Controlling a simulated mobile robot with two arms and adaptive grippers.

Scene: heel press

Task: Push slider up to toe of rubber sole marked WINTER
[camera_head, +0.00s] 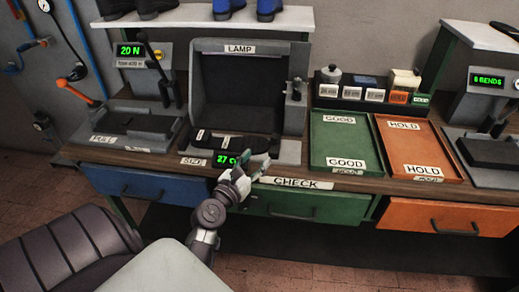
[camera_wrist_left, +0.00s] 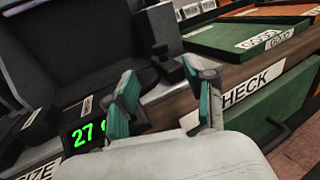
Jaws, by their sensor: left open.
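A dark sole (camera_head: 232,142) lies flat in the grey lamp booth (camera_head: 250,85), toward its front. Small white labels are near its left end; their print is too small to read. A dark block (camera_wrist_left: 176,70) is on the booth floor near the sole's right end in the left wrist view; I cannot tell for sure whether it is the slider. My left gripper (camera_head: 256,167) is at the booth's front edge, just right of the green readout. It is open and empty, with teal-padded fingertips (camera_wrist_left: 168,88) pointing toward the booth. My right gripper is not in view.
The green readout (camera_wrist_left: 86,133) shows 27 and is partly covered by the gripper. A CHECK plate (camera_head: 303,183) is on the bench front. A green GOOD tray (camera_head: 338,145) and an orange HOLD tray (camera_head: 412,150) stand to the right. A shelf (camera_head: 200,17) holds dark and blue shoes.

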